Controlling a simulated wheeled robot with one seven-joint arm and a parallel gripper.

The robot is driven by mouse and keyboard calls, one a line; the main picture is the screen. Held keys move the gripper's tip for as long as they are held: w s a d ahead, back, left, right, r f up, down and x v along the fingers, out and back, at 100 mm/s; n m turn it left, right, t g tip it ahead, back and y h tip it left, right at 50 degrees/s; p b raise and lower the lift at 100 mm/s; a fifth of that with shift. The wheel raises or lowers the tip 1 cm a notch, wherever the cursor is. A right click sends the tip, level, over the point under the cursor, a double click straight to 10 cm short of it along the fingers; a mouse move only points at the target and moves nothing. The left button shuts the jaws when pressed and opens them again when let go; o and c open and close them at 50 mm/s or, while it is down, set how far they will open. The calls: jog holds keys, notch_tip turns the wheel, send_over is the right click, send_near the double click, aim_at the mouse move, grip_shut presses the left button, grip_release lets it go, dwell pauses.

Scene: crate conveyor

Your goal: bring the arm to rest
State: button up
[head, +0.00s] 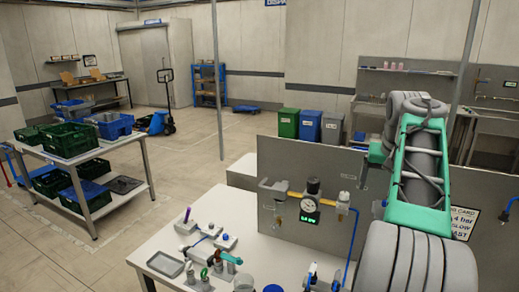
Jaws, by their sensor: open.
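My arm (420,170) rises at the right of the head view, with grey rounded joints and a green frame around a dark cylinder. It stands in front of the grey panel and hides part of it and of a sign there. I make out no gripper fingers; my gripper is not visible in this view.
A white bench (225,262) at the bottom centre holds small tools, a grey tray (166,264) and a clear cup (244,283). A grey panel (275,170) with a gauge (313,188) stands behind it. A crate table (85,155) stands left. Open floor lies between.

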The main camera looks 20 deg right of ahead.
jog(key=w+a+f+n+y, duration=0.1)
jog(key=w+a+f+n, duration=0.15)
jog(key=a, duration=0.85)
jog(key=w+a+f+n+y, duration=0.1)
jog(key=w+a+f+n, duration=0.15)
jog(key=a, duration=0.95)
jog(key=s+a+f+n, duration=0.2)
jog(key=s+a+f, duration=0.4)
jog(key=a, duration=0.3)
jog(key=s+a+f+n+y, duration=0.1)
jog(key=s+a+f+n, duration=0.1)
jog(key=s+a+f, duration=0.4)
jog(key=a+f, duration=0.3)
jog(key=shift+s+a+f+t, duration=0.2)
jog(key=shift+a+t, duration=0.1)
